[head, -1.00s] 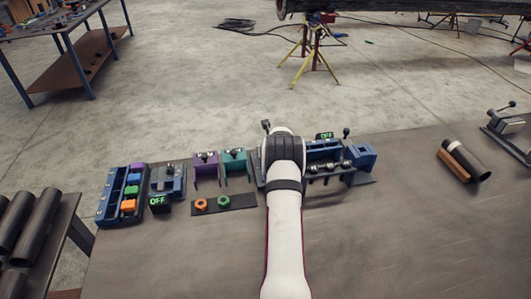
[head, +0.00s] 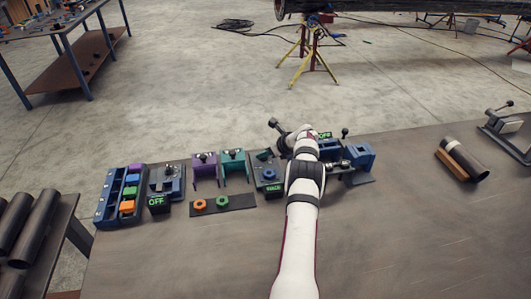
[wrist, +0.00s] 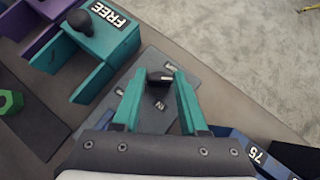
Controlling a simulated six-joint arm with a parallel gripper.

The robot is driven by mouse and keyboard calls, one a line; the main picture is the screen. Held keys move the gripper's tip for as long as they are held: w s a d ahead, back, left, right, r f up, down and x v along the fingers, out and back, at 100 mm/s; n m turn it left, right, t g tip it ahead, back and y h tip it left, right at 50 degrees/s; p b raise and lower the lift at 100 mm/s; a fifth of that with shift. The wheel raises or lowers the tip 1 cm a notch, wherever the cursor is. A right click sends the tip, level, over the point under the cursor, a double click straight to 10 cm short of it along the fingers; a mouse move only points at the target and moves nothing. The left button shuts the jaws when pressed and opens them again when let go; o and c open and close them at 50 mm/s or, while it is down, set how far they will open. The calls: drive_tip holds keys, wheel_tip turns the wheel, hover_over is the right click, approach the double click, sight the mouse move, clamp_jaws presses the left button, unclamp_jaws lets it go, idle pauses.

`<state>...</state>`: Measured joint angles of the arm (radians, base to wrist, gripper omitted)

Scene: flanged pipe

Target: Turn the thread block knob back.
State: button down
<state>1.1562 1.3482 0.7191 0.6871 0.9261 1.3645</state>
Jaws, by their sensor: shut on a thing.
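In the wrist view my gripper (wrist: 161,84) has two teal fingers, one on each side of a small black knob (wrist: 160,77), and is shut on it. The knob stands on a dark grey plate (wrist: 205,80) with white numbers, of which a 2 can be read. In the head view this plate seems to belong to the block (head: 268,173) just right of the teal block, with a small green-lit sign (head: 274,188) too small to read surely. My wrist hides most of my gripper there, and the knob cannot be made out.
A teal block (head: 233,160) stands left of the plate; its FREE label (wrist: 108,14) shows in the wrist view. A purple block (head: 205,163) is beyond it. A blue fixture (head: 360,158) stands close on the right. Orange and green nuts (head: 223,202) lie in front. The front bench is clear.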

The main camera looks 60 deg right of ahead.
drive_tip(key=shift+n, duration=0.3)
drive_tip(key=shift+c, duration=2.2)
unclamp_jaws()
drive_tip(key=v, duration=1.5)
drive_tip(key=shift+s+d+r, duration=0.15)
drive_tip(key=shift+s+r, duration=0.15)
